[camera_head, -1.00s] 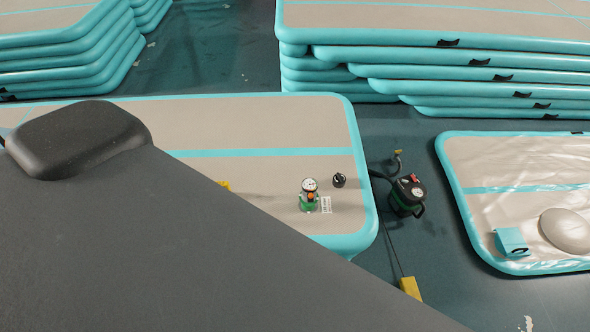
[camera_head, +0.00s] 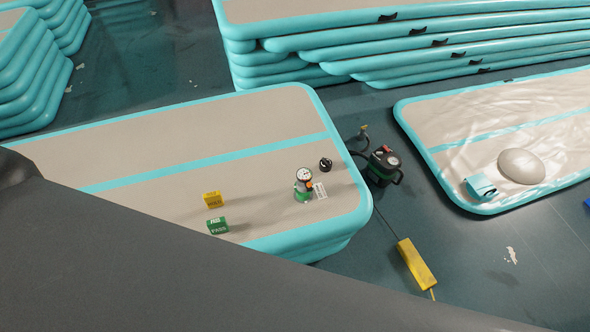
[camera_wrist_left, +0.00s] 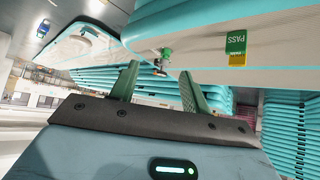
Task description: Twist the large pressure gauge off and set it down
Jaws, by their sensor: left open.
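The large pressure gauge (camera_head: 304,174), with a round white face, sits upright on a green fitting (camera_head: 303,194) on the grey and turquoise mat, near its right end. A small orange part shows beside it. The gauge also shows small in the left wrist view, below the green fitting (camera_wrist_left: 167,52), in a picture that is upside down. My left gripper (camera_wrist_left: 158,78) is open with nothing between its two green fingers, and is well apart from the gauge. In the head view my own dark arm part covers the lower left, and neither gripper shows.
A white tag (camera_head: 320,190) and a black knob-like part (camera_head: 325,164) lie by the gauge. A yellow HOLD block (camera_head: 213,199) and green PASS block (camera_head: 218,226) stand left of it. A black pump (camera_head: 382,167) and yellow box (camera_head: 416,264) are on the floor, right of the mat.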

